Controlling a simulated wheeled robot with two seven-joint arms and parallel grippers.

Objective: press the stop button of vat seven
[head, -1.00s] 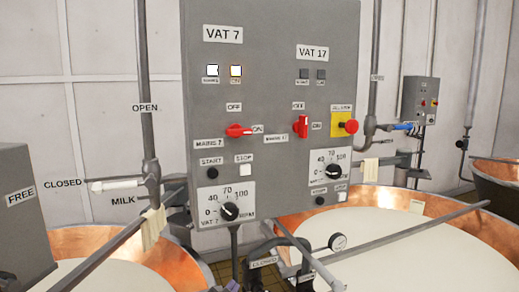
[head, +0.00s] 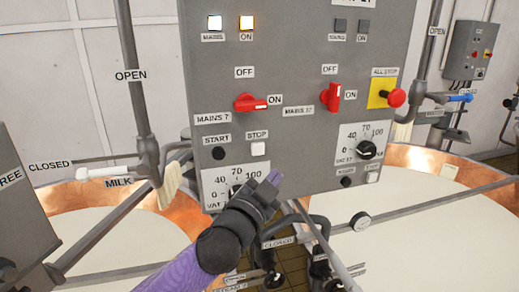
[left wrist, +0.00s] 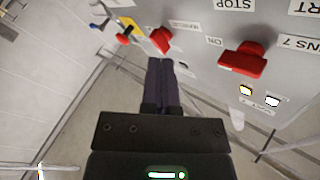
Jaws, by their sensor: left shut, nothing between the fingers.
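In the left wrist view, my shut fingers (left wrist: 161,68) point towards the panel; the button itself does not show there. My right gripper is not in view.
The red mains 7 switch (head: 250,103) is above the stop button. A red mains 17 switch (head: 331,97) and a red all-stop knob (head: 396,97) on a yellow plate are to the right. Copper vats (head: 400,157) stand below, with pipes around them.

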